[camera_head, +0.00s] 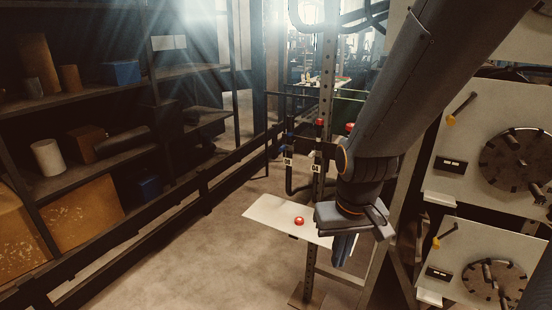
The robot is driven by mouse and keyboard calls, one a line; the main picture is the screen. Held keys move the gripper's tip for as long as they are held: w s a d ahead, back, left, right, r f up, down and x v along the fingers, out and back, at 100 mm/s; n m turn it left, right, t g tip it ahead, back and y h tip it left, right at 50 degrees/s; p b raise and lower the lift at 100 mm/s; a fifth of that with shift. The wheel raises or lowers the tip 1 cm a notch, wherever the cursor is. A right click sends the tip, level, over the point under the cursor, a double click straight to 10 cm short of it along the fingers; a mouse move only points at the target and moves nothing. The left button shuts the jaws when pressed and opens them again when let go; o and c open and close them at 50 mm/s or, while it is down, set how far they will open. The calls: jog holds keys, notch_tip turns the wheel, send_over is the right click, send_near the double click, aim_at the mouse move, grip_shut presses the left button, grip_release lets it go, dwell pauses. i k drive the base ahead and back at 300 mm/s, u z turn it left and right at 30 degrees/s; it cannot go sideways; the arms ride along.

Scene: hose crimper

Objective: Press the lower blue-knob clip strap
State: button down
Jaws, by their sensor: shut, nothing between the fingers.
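My gripper (343,255) hangs pointing down in the right half of the view, shut and empty, above and just right of a pale plate (270,213) with a red button (299,221). On the upright post left of my arm is a dark hose fitting with a small blue part (289,137) and a white tag (288,161). Beside it stands a red-topped knob (320,122) with another tag (315,169). I cannot make out a clip strap clearly; part of this area is hidden behind my arm. My gripper is apart from the blue part, lower and to its right.
Machine panels with round dark dials (516,160) and yellow-ended levers (461,109) stand close on the right. A shelf rack (100,85) with boxes and cylinders and a low dark rail (203,187) run along the left. The floor (200,255) in front is clear.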

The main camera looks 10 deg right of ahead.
aim_at(285, 147)
jog(key=k, duration=0.65)
jog(key=u, duration=0.45)
jog(key=i, duration=0.6)
jog(key=u, duration=0.7)
jog(key=i, duration=0.7)
jog(key=z, duration=0.5)
jog(key=i, duration=0.9)
jog(key=z, duration=0.7)
